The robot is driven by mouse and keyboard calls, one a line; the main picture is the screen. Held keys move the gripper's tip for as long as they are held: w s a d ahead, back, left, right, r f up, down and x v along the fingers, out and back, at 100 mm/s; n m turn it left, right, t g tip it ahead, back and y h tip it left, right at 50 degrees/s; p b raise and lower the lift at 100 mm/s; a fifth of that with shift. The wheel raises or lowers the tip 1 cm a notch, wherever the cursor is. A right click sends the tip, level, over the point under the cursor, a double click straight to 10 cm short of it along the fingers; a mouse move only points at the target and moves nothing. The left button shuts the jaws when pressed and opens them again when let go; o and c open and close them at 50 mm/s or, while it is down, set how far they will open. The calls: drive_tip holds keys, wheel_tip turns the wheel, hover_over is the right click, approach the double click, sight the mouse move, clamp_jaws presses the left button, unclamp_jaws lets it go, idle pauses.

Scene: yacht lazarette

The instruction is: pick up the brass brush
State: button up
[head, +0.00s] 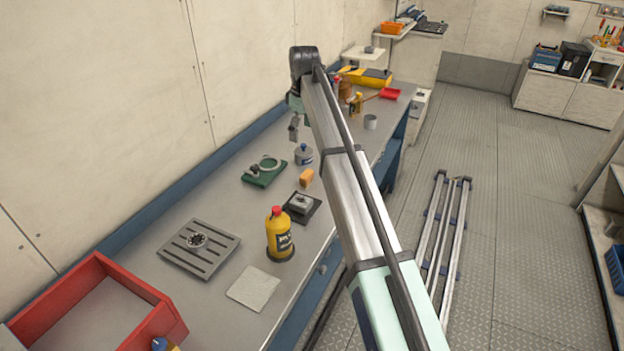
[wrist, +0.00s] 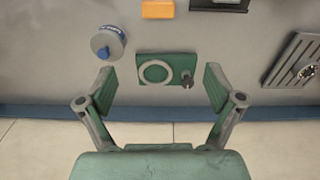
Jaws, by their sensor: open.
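I cannot pick out a brass brush for certain in either view. My gripper (head: 294,128) hangs from the far end of my arm, above the back part of the workbench. In the wrist view my gripper (wrist: 159,82) is open, with its two fingers wide apart and nothing between them. Beyond the fingers lies a green plate (wrist: 148,79) with a pale ring and a small dark knob. The plate also shows in the head view (head: 262,180). My arm hides part of the bench.
A blue-and-grey pot (head: 304,156), an orange block (head: 306,178), a yellow bottle (head: 279,240), a slotted plate (head: 185,257) and a red bin (head: 60,296) stand on the bench (head: 215,305). The wall (wrist: 275,145) runs close along the bench's back edge. Several items crowd its far end.

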drive_tip(key=d, duration=0.1)
drive_tip(key=p, duration=0.3)
hover_over(307, 173)
drive_tip(key=shift+h, duration=0.3)
wheel_tip(307, 173, down, 11)
drive_tip(key=shift+w+a, duration=0.1)
drive_tip(key=shift+a, duration=0.05)
drive_tip(key=shift+s+f+p, duration=0.2)
drive_tip(key=shift+f+p, duration=0.7)
drive_tip(key=shift+f, duration=2.1)
drive_tip(key=c, duration=1.3)
